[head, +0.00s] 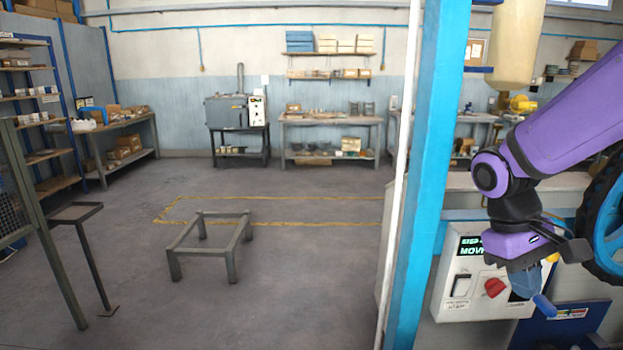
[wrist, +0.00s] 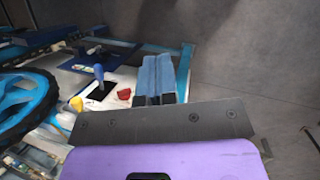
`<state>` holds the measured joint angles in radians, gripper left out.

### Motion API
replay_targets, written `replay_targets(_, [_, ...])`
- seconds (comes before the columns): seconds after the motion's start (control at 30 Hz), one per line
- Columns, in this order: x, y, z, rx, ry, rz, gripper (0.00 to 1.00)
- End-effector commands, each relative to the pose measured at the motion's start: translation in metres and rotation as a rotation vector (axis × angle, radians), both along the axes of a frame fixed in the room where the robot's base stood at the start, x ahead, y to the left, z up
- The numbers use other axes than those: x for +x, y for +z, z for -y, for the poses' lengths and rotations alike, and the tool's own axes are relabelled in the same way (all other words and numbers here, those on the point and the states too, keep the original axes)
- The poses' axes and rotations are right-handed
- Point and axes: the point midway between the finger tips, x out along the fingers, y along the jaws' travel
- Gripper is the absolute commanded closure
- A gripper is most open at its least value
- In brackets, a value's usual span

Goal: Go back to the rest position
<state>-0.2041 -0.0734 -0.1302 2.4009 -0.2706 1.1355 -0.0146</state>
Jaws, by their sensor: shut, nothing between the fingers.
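My gripper (head: 526,284) is at the right of the head view, pointing down in front of a white control box (head: 458,284). Its blue fingers are shut and empty; they also show side by side in the wrist view (wrist: 157,72). The box has a red switch (head: 494,288), left of my gripper in the head view, and a lever with a blue handle (head: 544,306), just below and right of it. In the wrist view the red switch (wrist: 124,94) and the lever (wrist: 99,76) are left of the fingers, with a clear gap.
A blue post (head: 432,170) stands left of the control box. A large blue-rimmed wheel (head: 607,225) is close to my arm at the right. The floor to the left is open, with a low metal frame (head: 210,245) and a stand (head: 92,255) on it.

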Motion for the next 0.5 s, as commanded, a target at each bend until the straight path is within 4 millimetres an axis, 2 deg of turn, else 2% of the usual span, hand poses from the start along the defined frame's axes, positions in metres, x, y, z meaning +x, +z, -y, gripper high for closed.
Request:
replay_targets(0.1, [-0.011, 0.021, -0.002, 0.053, -0.036, 0.116, 1.00])
replay_targets(0.5, [-0.053, 0.082, -0.013, 0.202, -0.134, 0.499, 1.00])
